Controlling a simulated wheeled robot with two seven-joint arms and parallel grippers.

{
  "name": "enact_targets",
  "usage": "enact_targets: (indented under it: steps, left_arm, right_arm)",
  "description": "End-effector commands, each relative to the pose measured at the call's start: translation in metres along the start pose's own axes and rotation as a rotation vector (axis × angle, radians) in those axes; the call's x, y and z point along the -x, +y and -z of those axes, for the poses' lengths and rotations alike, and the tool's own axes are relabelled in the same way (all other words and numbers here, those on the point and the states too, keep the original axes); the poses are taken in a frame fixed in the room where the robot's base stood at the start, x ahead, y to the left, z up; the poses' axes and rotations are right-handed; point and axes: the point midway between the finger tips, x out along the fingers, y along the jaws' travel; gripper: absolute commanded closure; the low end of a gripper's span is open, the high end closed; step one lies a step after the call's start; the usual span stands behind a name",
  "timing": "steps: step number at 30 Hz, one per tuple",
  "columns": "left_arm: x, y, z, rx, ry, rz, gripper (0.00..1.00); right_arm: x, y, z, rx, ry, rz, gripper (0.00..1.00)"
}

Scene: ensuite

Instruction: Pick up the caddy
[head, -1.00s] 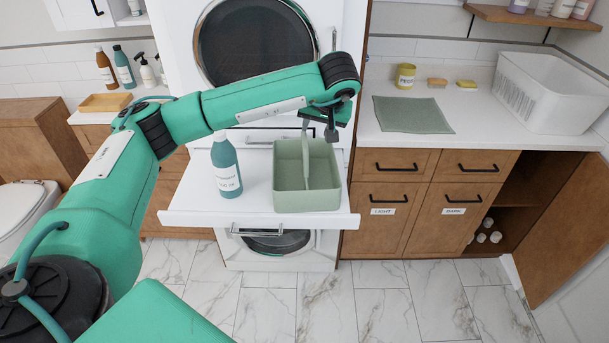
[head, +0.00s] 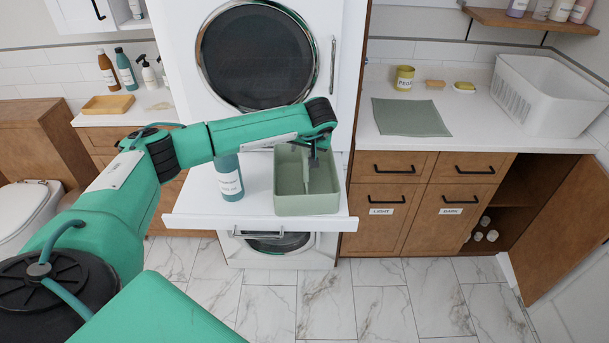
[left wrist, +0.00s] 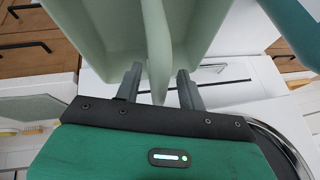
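The caddy (head: 305,203) is a pale green open box with a central divider handle. It stands on the white pull-out shelf (head: 250,210) between the two machines. My left gripper (head: 313,158) is over the caddy, pointing down at the handle. In the left wrist view the left gripper (left wrist: 159,88) is open, with its two fingers on either side of the caddy's handle (left wrist: 157,45) and gaps visible beside it. The fingertips are partly hidden in the head view. My right gripper is not in view.
A blue-green bottle (head: 229,180) stands on the shelf just left of the caddy, close below my left forearm. A white basket (head: 550,95), a green cloth (head: 412,117) and a yellow-green tin (head: 404,78) are on the right counter. A cabinet door (head: 568,225) hangs open at right.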

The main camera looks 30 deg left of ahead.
Motion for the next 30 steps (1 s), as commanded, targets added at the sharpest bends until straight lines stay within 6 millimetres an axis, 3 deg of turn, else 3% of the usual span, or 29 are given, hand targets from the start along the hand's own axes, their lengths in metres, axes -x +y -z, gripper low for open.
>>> enact_targets:
  steps: [9,15,30]
  left_arm:
    - [-0.007,0.0005,-0.0001,0.0,0.001,-0.001,0.6]
    - [-0.0068,0.0005,-0.0001,0.0,0.001,-0.001,0.99]
    - [-0.0059,0.0007,0.0011,0.0,0.004,-0.003,1.0]
  right_arm:
    - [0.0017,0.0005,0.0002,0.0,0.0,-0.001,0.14]
    - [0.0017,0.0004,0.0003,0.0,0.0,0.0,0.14]
    - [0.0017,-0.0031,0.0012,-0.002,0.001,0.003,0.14]
